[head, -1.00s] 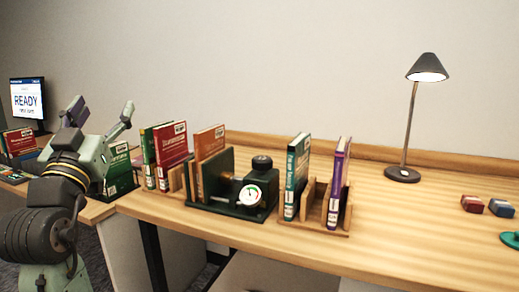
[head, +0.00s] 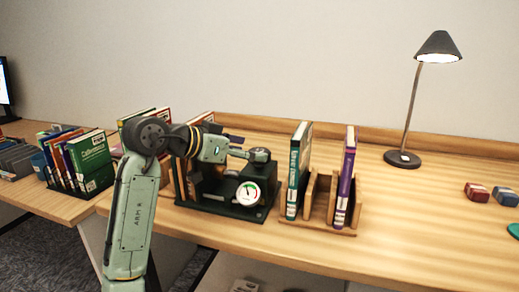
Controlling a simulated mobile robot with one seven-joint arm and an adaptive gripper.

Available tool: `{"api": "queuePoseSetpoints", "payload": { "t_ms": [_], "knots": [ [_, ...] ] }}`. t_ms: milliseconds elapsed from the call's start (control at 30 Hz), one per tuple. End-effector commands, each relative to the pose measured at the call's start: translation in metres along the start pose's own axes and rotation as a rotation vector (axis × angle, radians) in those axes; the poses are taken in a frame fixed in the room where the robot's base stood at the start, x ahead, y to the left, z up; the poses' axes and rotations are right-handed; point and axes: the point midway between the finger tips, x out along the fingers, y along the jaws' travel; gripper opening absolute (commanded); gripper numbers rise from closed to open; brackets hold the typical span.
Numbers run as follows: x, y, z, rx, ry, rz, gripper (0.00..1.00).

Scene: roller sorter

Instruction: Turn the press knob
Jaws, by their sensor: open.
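The dark green press (head: 222,209) stands on the wooden table, with a round white gauge (head: 248,193) on its front. Its dark knob (head: 260,155) sits on top, at the right. My gripper (head: 247,154) is open and reaches in from the left at the knob's height. Its fingertips are at the knob's left side and overlap it in the picture. I cannot tell whether they touch it. My arm hides the left part of the press and some books behind it.
A wooden rack (head: 318,212) with a teal book (head: 298,172) and a purple book (head: 345,180) stands just right of the press. A black lamp (head: 403,159) is farther right. More books (head: 88,160) stand at the left. The table's right side is mostly clear.

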Motion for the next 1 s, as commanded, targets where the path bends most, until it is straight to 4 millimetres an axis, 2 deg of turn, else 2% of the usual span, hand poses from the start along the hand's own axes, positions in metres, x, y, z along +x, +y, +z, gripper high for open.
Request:
{"api": "queuePoseSetpoints", "payload": {
  "t_ms": [100,300,633,1000],
  "knots": [
    [0.020,0.000,-0.001,-0.001,0.000,0.001,0.67],
    [0.040,0.000,-0.001,-0.001,0.000,-0.001,0.67],
    [0.044,-0.001,0.000,-0.001,0.002,-0.002,0.67],
    [0.044,-0.001,0.000,-0.001,0.002,-0.002,0.43]
  ]
}}
